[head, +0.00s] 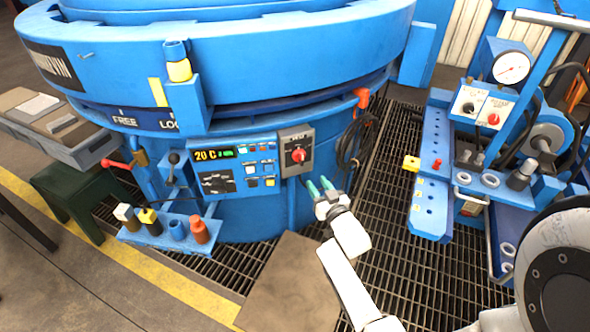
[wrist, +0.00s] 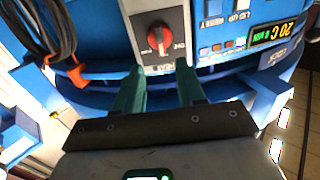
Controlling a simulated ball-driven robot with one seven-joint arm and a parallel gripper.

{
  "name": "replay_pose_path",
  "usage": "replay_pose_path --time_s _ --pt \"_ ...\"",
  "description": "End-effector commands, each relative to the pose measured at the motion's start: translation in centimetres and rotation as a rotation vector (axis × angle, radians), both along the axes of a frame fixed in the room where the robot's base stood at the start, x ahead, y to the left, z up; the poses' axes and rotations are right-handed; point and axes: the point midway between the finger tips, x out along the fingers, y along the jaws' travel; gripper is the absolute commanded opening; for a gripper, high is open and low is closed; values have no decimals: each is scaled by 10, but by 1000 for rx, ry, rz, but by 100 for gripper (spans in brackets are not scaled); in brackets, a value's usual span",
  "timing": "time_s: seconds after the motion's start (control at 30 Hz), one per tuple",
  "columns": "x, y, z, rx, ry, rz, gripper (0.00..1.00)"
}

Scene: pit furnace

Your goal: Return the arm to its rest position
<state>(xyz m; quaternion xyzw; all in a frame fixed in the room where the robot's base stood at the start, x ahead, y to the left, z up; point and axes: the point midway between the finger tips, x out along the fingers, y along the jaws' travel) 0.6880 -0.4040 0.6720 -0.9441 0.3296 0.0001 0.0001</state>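My gripper (head: 318,187) is in front of the blue furnace (head: 240,62), just below the grey switch box with a red knob (head: 299,155). Its two green fingers are apart with nothing between them, as the wrist view shows (wrist: 158,88). The red knob also shows in the wrist view (wrist: 158,38), beyond the fingertips. My white arm stretches forward from the lower right. Whether the fingertips touch the furnace wall cannot be told.
A control panel (head: 237,166) reading 20 C sits left of the switch box. A small blue shelf (head: 172,234) holds several coloured items. A black cable coil with an orange hook (head: 362,98) hangs to the right. A blue gauge rig (head: 432,175) stands at right on the grating.

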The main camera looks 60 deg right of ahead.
Motion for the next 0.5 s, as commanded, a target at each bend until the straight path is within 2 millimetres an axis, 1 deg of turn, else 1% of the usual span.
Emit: replay_pose_path --time_s 0.3,0.37,0.47,0.5 --pt "1 1 0 2 2 0 39" --pt "4 6 1 15 17 2 39" --pt "11 22 2 60 74 5 39" --pt "15 31 1 87 109 7 39"
